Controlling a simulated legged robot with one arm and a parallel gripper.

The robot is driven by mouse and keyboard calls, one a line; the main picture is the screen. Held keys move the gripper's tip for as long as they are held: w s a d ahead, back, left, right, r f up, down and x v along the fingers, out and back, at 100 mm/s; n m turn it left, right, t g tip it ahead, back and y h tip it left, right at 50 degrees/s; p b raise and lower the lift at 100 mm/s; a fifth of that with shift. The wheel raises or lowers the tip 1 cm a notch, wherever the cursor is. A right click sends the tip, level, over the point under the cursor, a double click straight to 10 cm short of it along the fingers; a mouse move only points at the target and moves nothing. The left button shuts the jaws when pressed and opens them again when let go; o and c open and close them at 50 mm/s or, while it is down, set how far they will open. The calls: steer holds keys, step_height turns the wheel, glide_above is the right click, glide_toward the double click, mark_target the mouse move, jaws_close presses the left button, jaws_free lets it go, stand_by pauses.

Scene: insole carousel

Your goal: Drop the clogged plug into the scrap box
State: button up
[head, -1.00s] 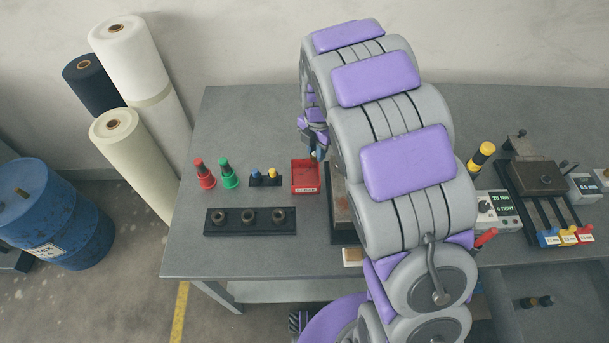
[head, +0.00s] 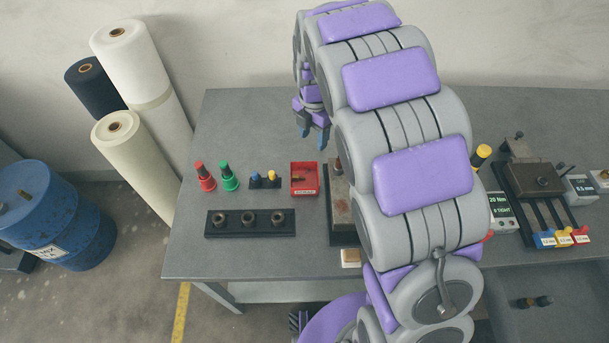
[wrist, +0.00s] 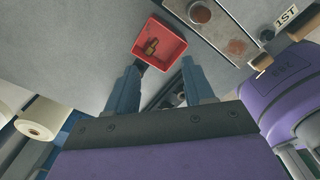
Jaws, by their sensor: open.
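The red scrap box (head: 304,181) sits on the grey bench, left of my arm. The clogged plug, a small brass-coloured piece (wrist: 151,46), lies inside the box in the wrist view; it also shows in the box in the head view (head: 298,178). My gripper (head: 314,138) is open and empty above the bench, behind and above the box. In the wrist view its two fingers (wrist: 162,84) are spread apart, with the box beyond them.
A black block with several sockets (head: 248,222) lies in front of the box. Red and green bottles (head: 206,177) and a small stand with blue and yellow pieces (head: 264,180) are to the left. A metal fixture (head: 342,205) stands to the right.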

step_height(320, 180, up, 10)
steer(key=p, duration=0.1)
steer(key=shift+a, duration=0.4)
steer(key=shift+a, duration=0.3)
steer(key=s+d+m, duration=0.3)
steer(key=s+m, duration=0.6)
steer(key=s, duration=0.3)
steer(key=s+d+m+g, duration=0.1)
steer(key=s+d+m, duration=0.3)
steer(key=s+m, duration=0.5)
steer(key=s+d+m, duration=0.4)
steer(key=s+m, duration=0.5)
steer(key=s, duration=0.6)
steer(key=shift+f+g, duration=0.4)
steer(key=shift+f, duration=0.05)
